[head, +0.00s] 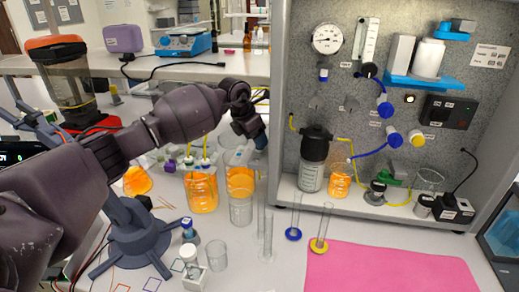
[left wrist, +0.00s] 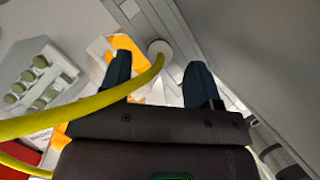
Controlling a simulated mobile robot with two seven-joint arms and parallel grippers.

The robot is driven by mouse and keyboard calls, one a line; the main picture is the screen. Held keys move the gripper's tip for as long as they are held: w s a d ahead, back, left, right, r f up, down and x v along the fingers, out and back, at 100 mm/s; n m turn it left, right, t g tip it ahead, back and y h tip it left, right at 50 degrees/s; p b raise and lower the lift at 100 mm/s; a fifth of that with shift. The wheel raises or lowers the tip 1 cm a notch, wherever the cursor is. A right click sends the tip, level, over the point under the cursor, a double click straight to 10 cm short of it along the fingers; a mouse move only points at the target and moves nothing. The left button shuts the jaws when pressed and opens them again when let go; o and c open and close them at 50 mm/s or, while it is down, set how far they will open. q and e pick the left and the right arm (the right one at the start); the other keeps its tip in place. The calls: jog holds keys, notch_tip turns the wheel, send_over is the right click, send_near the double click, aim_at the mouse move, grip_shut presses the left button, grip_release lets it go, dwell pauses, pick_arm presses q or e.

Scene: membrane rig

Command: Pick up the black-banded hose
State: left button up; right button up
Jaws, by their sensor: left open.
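My left gripper (head: 262,140) is open near the left edge of the grey panel, above the orange-filled beakers. In the left wrist view its two dark fingers (left wrist: 158,78) stand apart. A yellow hose (left wrist: 95,101) runs in from the left, across the left finger, to a round white end between the fingertips. I cannot tell whether it touches a finger. I see no black band on it. In the head view, another yellow hose (head: 305,131) runs along the panel to the black-capped vessel (head: 316,145). I cannot make out a black band there. My right gripper is not in view.
Orange-filled beakers (head: 202,192) and clear glassware crowd the bench below my left arm. Two slim cylinders (head: 323,225) stand on coloured bases. A pink mat (head: 390,268) lies empty at the front right. The grey panel (head: 300,75) is close beside the gripper.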

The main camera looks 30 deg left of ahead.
pick_arm(q)
jog(key=shift+x, duration=0.95)
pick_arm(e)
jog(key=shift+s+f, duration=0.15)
pick_arm(q)
jog(key=c, duration=1.1)
jog(key=shift+o, duration=0.2)
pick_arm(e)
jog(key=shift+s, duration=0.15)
pick_arm(q)
jog(key=shift+r, duration=0.1)
